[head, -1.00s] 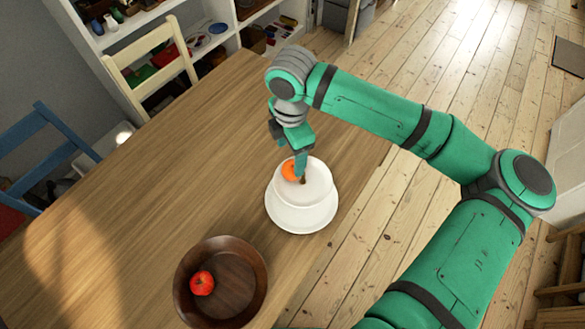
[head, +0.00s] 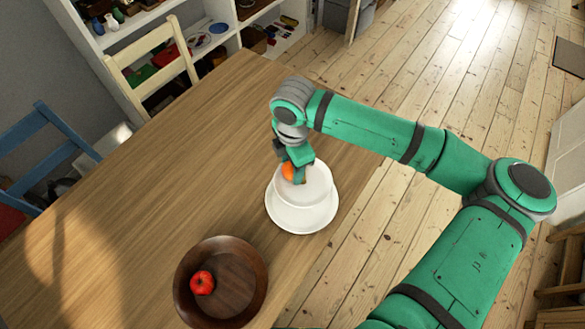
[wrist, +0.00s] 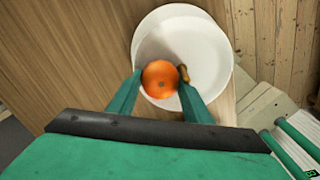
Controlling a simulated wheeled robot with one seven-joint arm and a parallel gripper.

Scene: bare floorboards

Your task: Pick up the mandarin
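The orange mandarin (head: 288,172) sits in a white bowl (head: 318,193) on a white plate (head: 300,222) near the table's right edge. In the wrist view the mandarin (wrist: 160,79) lies between the two fingers of my gripper (wrist: 160,84). The fingers are spread on its left and right sides, with only slim gaps; firm contact is not visible. In the head view my gripper (head: 296,172) is down at the bowl and partly hides the mandarin. The fingertips' depth beside the fruit is hard to tell.
A small brown item (wrist: 183,73) shows by the right fingertip inside the bowl. A dark wooden bowl (head: 250,262) holding a red apple (head: 202,282) stands at the front of the table. The table (head: 150,190) is clear to the left. Chairs and a shelf are behind.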

